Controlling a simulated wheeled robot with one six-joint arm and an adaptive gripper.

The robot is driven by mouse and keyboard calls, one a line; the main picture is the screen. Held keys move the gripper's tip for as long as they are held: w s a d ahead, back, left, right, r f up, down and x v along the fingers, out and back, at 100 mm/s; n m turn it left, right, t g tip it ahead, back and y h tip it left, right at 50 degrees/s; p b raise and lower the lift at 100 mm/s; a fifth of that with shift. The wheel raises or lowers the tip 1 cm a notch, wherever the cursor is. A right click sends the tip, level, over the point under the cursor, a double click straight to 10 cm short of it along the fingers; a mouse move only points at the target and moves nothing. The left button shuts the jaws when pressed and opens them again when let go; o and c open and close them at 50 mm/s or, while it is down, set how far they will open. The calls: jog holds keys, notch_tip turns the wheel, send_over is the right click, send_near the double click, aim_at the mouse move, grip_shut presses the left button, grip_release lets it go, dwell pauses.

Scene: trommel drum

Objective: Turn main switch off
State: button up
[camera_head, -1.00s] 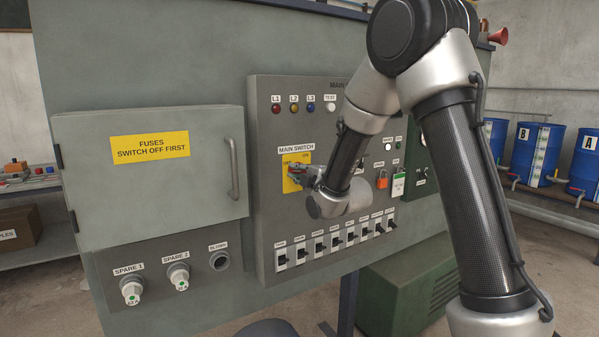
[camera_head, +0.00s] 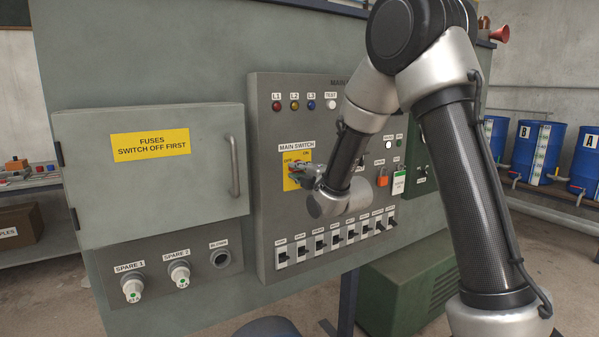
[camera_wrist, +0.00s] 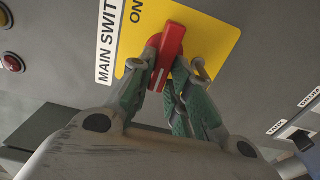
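The main switch is a red handle (camera_wrist: 168,52) on a yellow plate (camera_wrist: 215,42), below the MAIN SWITCH label on the grey panel. In the wrist view, the handle lies across the middle of the plate, and the word ON shows to its upper left. My gripper (camera_wrist: 166,72) has one finger on each side of the handle, and both fingertips appear to press against it. In the head view, my gripper (camera_head: 305,171) covers most of the handle in front of the yellow plate (camera_head: 290,183). The exact handle position is hard to read there.
A grey fuse door (camera_head: 150,200) with a bar handle (camera_head: 234,165) is closed at left. A row of black toggle switches (camera_head: 335,241) lies below my gripper. An orange padlock (camera_head: 382,182) and a tag (camera_head: 398,183) hang at right.

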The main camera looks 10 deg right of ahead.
jog(key=shift+o, duration=1.2)
